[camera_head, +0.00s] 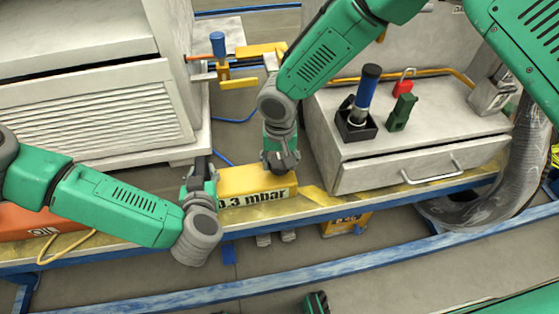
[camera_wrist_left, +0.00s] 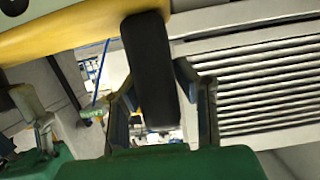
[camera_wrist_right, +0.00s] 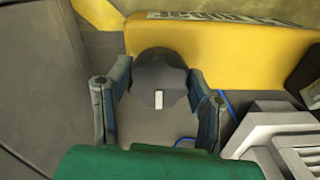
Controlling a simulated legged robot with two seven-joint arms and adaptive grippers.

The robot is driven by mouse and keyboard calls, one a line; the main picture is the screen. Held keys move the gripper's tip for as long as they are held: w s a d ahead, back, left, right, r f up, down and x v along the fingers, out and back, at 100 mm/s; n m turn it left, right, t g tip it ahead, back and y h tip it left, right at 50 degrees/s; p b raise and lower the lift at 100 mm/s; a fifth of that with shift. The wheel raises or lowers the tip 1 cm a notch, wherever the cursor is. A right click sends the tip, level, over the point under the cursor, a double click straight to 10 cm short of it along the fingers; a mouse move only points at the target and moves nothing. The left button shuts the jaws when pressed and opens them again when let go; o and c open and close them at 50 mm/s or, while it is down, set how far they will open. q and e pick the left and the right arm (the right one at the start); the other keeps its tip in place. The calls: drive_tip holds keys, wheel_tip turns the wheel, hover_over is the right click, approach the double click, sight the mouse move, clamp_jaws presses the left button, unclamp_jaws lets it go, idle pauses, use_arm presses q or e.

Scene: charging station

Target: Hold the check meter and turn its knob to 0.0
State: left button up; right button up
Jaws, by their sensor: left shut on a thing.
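The yellow check meter (camera_head: 262,178) sits at the bench edge. Its display ends in ".3 mbar"; the leading digit is partly covered by my left gripper. My left gripper (camera_head: 202,172) is at the meter's left end, shut on its black handle (camera_wrist_left: 148,65), which passes between the fingers in the left wrist view. My right gripper (camera_head: 281,158) is above the meter's right part. In the right wrist view the dark round knob (camera_wrist_right: 160,78) with a white mark lies between its open fingers, close to both; contact cannot be told.
A blue-handled valve (camera_head: 218,55) on yellow pipework is behind. On the grey cabinet (camera_head: 430,125) to the right stand a black holder with a blue-topped tool (camera_head: 367,90), a green block (camera_head: 402,112) and a red padlock (camera_head: 403,86). An orange case (camera_head: 40,222) is at left.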

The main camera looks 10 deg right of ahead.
drive_tip(key=shift+n, duration=0.3)
drive_tip(key=n, duration=0.3)
drive_tip(key=shift+n, duration=0.3)
drive_tip(key=n, duration=0.4)
drive_tip(key=shift+d+n, duration=0.1)
drive_tip(key=shift+n, duration=0.2)
drive_tip(key=n, duration=0.4)
drive_tip(key=shift+w+d, duration=0.1)
use_arm(q)
drive_tip(key=shift+f, duration=0.1)
use_arm(e)
drive_tip(key=n, duration=0.4)
drive_tip(key=shift+w+n, duration=0.1)
drive_tip(key=shift+n, duration=0.2)
drive_tip(key=shift+d+n, duration=0.1)
drive_tip(key=shift+n, duration=0.2)
drive_tip(key=o, duration=1.1)
drive_tip(key=shift+o, duration=0.2)
